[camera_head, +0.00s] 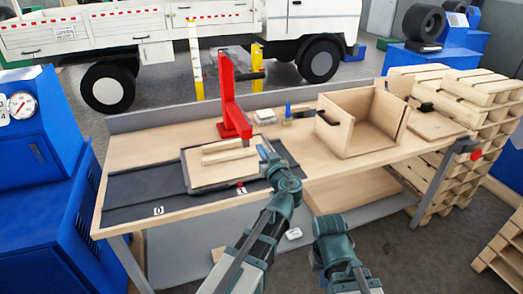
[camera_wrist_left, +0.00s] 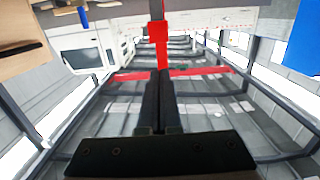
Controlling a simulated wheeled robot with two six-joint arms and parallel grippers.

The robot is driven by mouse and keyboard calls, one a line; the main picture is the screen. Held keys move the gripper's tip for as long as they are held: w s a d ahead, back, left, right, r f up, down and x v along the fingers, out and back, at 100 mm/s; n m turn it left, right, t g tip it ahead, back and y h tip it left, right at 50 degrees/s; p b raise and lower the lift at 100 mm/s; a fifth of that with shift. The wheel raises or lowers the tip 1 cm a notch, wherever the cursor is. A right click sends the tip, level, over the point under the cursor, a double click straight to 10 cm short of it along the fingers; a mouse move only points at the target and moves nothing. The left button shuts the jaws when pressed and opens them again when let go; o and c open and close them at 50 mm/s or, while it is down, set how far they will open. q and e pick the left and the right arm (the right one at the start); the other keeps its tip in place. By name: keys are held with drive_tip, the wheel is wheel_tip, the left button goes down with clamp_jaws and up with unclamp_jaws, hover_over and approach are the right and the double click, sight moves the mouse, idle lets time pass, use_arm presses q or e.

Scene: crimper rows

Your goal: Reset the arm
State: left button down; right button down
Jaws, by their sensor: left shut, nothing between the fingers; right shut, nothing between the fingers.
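My left gripper (camera_head: 266,155) is above the workbench, beside the right end of the board on the mat. In the left wrist view its two dark fingers (camera_wrist_left: 160,75) lie together, shut with nothing between them. My right arm (camera_head: 334,245) shows at the bottom of the head view, in front of the bench. Its gripper fingers are not visible.
The workbench (camera_head: 130,150) holds a red upright press (camera_head: 228,100), a wooden board (camera_head: 215,175) on a dark mat (camera_head: 135,192), and an open wooden box (camera_head: 345,135). Pallets (camera_head: 490,95) stand at the right, a blue machine (camera_head: 40,160) at the left.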

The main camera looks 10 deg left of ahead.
use_arm(q)
drive_tip(key=s+d+f+m+g+h+p, duration=0.35)
drive_tip(key=s+f+g, duration=0.55)
drive_tip(key=s+f, duration=0.4)
drive_tip(key=s+d+f+m+g+h, duration=0.1)
drive_tip(key=s+d+m+g+h, duration=0.1)
drive_tip(key=s, duration=0.5)
drive_tip(key=s+d+f+m+g+h+p, duration=0.1)
drive_tip(key=s+d+f+m+g+h, duration=0.1)
drive_tip(key=s+d+m, duration=0.3)
drive_tip(key=s+d+g+h, duration=0.1)
drive_tip(key=s+d, duration=0.1)
drive_tip(key=s, duration=0.1)
drive_tip(key=shift+d+g, duration=0.25)
drive_tip(key=shift+g, duration=0.15)
